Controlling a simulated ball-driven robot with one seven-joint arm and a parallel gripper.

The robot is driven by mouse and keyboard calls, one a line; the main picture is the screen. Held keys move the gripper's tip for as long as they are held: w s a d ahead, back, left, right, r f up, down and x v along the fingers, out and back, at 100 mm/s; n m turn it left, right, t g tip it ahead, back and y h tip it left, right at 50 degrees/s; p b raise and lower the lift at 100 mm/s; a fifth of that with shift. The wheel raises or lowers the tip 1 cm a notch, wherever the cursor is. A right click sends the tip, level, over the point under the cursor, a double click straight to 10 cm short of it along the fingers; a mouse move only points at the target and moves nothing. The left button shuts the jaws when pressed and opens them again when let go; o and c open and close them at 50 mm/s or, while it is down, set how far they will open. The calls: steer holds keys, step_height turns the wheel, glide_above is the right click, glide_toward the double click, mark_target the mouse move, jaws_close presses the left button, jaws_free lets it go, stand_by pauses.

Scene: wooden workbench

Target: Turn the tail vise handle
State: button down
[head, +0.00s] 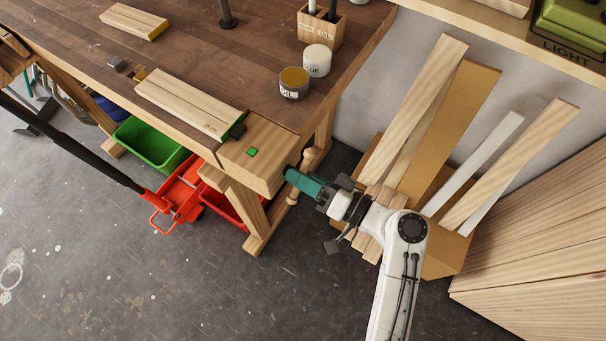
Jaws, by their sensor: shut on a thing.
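The tail vise is a pale wooden block (262,152) at the near right end of the workbench, with a small green square on top. Its turned wooden handle (307,157) hangs at the block's end face, slanted, with a knob showing above and another below my gripper. My gripper (298,181), with teal fingers, reaches in from the right and is shut on the handle, covering its middle. The exact contact between fingers and handle is hidden. A pale board (190,103) lies on the bench, with its right end by a dark bench dog near the vise block.
An oil tin (294,83), a glue pot (317,60) and a wooden holder (321,28) stand near the bench's right edge. Boards (415,105) lean on the wall behind my arm. A green bin (150,143) and red bin sit under the bench. Open floor lies in front.

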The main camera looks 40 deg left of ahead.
steer(key=shift+c, duration=2.4)
jaws_free()
steer(key=b+v, duration=0.1)
steer(key=v, duration=0.9)
steer(key=shift+d, duration=0.4)
steer(key=shift+c, duration=0.4)
